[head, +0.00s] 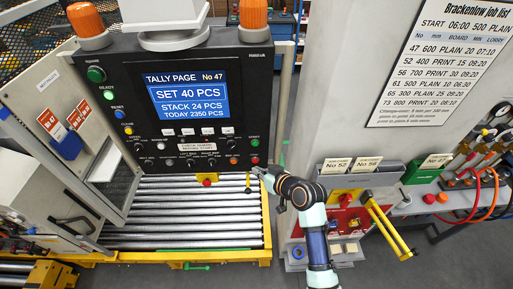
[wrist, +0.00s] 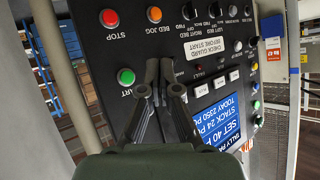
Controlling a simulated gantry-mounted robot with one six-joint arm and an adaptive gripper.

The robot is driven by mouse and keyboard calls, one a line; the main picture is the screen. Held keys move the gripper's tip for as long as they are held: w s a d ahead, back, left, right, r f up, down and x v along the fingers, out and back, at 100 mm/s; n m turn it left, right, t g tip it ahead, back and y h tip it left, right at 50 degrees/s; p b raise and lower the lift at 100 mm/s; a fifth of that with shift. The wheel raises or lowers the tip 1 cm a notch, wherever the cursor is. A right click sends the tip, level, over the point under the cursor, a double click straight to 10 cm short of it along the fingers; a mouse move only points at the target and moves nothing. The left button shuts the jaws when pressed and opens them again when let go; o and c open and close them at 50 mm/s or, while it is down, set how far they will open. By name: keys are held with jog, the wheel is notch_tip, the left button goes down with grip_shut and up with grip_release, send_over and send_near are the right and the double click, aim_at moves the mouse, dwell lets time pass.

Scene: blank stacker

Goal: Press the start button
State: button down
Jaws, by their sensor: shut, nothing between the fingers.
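The button also shows in the head view (head: 255,143) near the panel's lower right edge. My gripper (wrist: 159,68) is shut and empty. Its fingertips are just right of the start button in the wrist view, in front of the panel. In the head view my gripper (head: 260,171) is below the button, by the panel's lower right corner. I cannot tell how far the tips are from the panel face.
A red STOP button (wrist: 109,18) and an orange BED JOG button (wrist: 154,14) sit near START. The screen (head: 187,96) reads SET 40 PCS. A roller bed (head: 180,215) lies below the panel. A grey column (head: 330,90) stands to the right.

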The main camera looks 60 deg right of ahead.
aim_at(255, 143)
jog(key=shift+w, duration=0.1)
jog(key=w+d+b, duration=0.4)
jog(key=d+b, duration=0.2)
jog(key=d, duration=0.1)
jog(key=shift+d, duration=0.4)
dwell(1.2)
jog(key=shift+w+d+b, duration=0.2)
jog(key=shift+d+b, duration=0.15)
